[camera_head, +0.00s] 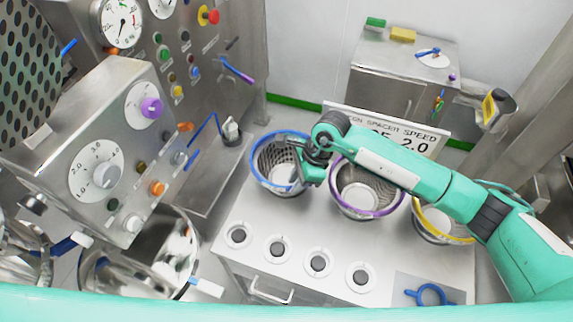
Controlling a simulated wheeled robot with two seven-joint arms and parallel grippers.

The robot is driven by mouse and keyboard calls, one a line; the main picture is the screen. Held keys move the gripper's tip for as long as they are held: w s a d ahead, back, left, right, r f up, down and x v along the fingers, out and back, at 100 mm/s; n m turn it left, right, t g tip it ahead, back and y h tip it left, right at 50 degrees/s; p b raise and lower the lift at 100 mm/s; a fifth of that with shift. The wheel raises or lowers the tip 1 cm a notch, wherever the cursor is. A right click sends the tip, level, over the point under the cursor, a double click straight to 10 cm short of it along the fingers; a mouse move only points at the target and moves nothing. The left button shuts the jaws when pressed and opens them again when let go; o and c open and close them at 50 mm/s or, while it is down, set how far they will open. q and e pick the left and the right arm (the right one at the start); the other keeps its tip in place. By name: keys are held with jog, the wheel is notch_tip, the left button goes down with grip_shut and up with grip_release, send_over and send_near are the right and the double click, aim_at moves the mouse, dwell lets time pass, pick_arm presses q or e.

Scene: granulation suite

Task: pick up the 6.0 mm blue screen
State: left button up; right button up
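The blue screen (266,183) is a perforated metal basket with a blue rim. It stands upright at the back left of the steel table, leftmost of three such baskets. My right gripper (305,180) is at the right side of its rim, with the fingers reaching over or into the basket. The arm hides part of the rim, and I cannot tell whether the fingers touch it or are closed. My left gripper does not show. No size marking on the basket is readable.
A purple-rimmed basket (352,208) and a yellow-rimmed basket (437,232) stand to the right, partly behind my arm. Several round discs (318,262) lie along the table front. A control panel (95,170) stands at left. A sign (405,140) stands behind the baskets.

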grip_shut()
dwell(1.2)
